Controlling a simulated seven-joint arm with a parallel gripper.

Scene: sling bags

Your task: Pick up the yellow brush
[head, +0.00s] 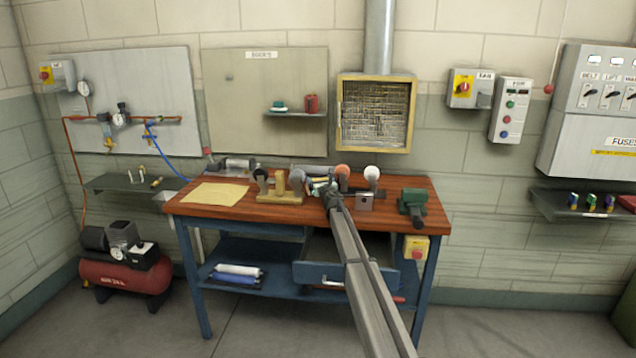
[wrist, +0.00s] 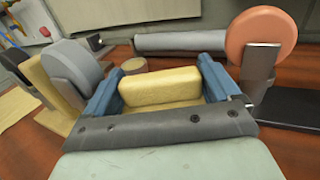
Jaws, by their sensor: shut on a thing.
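The yellow brush (wrist: 160,89) shows in the wrist view as a pale yellow block with rounded edges. It lies between the two blue fingers of my gripper (wrist: 160,84), which is shut on it. In the head view my gripper (head: 331,187) is over the middle of the wooden bench top (head: 235,209). The brush cannot be made out clearly there, behind the gripper and arm. Its underside is hidden in the wrist view, so I cannot tell whether it touches the bench.
A grey wheel (wrist: 75,67) on a wooden stand is close on the left. An orange wheel (wrist: 262,38) on a metal holder is close on the right. A grey cylinder (wrist: 180,42) lies behind. A white wheel (head: 372,173) and green machine (head: 412,203) stand further right.

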